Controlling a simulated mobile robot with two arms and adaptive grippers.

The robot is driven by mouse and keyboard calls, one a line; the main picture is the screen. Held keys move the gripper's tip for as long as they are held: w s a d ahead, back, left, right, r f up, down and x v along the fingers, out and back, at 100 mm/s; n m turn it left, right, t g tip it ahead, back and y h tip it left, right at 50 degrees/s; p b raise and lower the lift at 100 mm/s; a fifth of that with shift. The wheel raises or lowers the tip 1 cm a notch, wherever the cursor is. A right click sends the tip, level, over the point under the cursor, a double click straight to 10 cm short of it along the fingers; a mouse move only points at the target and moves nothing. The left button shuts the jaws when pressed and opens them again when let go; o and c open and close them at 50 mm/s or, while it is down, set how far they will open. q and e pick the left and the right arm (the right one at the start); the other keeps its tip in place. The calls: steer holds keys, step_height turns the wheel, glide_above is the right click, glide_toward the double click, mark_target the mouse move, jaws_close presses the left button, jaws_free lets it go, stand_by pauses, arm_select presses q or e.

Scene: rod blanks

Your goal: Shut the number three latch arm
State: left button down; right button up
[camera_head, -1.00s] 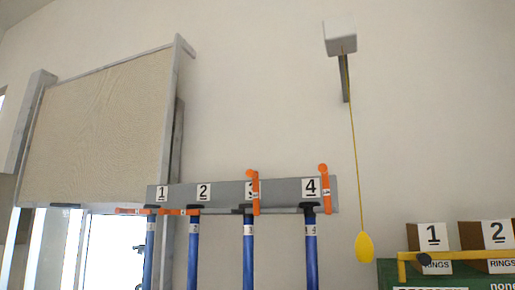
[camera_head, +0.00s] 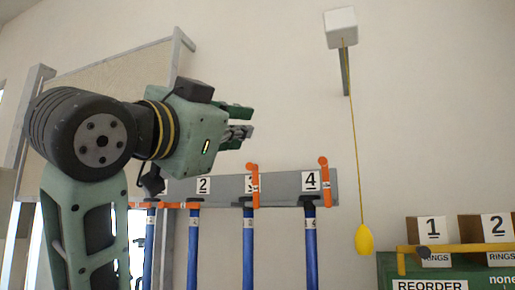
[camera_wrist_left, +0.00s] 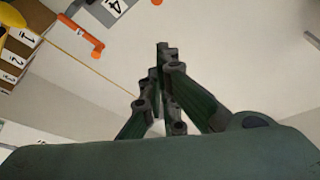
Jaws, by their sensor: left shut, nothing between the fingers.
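The number three latch arm (camera_head: 253,186) is orange and stands upright in front of the 3 label on the grey rail (camera_head: 275,188). The number four latch arm (camera_head: 324,180) is also upright, and shows in the left wrist view (camera_wrist_left: 82,35). The latch arms at 1 and 2 lie level along the rail; the orange one at 2 (camera_head: 178,205) shows. Blue rods (camera_head: 248,250) hang below the rail. My left gripper (camera_head: 245,122) is shut and empty, above the rail and up-left of latch arm three, not touching it. My right gripper is not in view.
A yellow pull bulb (camera_head: 364,240) hangs on a cord from a white wall box (camera_head: 341,27), right of the rail. Numbered ring boxes (camera_head: 432,235) stand behind a yellow bar (camera_head: 450,248) at lower right.

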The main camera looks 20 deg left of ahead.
arm_select(q)
steer(key=p+x, duration=0.6)
steer(key=x, duration=0.3)
steer(key=f, duration=0.1)
steer(key=a+f+p, duration=0.1)
steer(key=f+p, duration=0.1)
steer(key=shift+w+a, duration=0.4)
steer(key=shift+s, duration=0.1)
